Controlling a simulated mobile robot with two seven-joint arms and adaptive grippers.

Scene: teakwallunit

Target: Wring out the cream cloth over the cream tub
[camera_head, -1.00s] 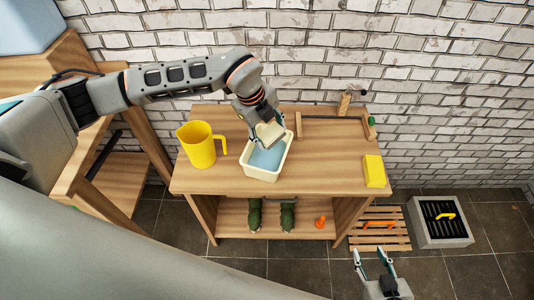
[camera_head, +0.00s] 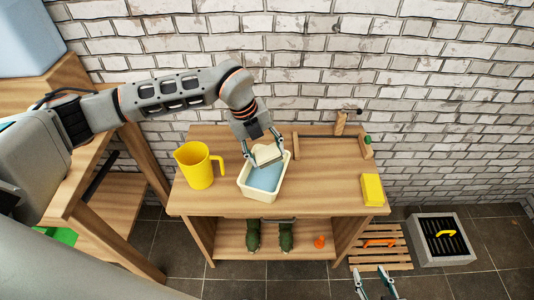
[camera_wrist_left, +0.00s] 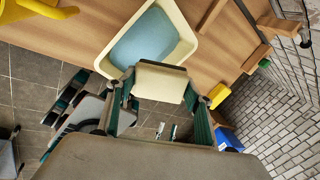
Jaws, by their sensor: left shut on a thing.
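The cream tub (camera_head: 250,191) stands on the wooden table and holds blue water (camera_head: 266,178). It also shows in the left wrist view (camera_wrist_left: 184,50). My left gripper (camera_head: 264,152) is shut on the cream cloth (camera_head: 267,154), one finger on each side of it. The cloth looks like a folded pad and is held above the back part of the tub; it also shows in the left wrist view (camera_wrist_left: 161,82). My right gripper (camera_head: 375,282) is low at the bottom edge, away from the table, with its fingers apart and nothing between them.
A yellow jug (camera_head: 195,167) stands left of the tub. A yellow block (camera_head: 372,190) lies at the table's right end. A wooden frame (camera_head: 325,153) lies behind, near the brick wall. Green boots (camera_head: 286,236) are on the lower shelf. Bare tabletop lies right of the tub.

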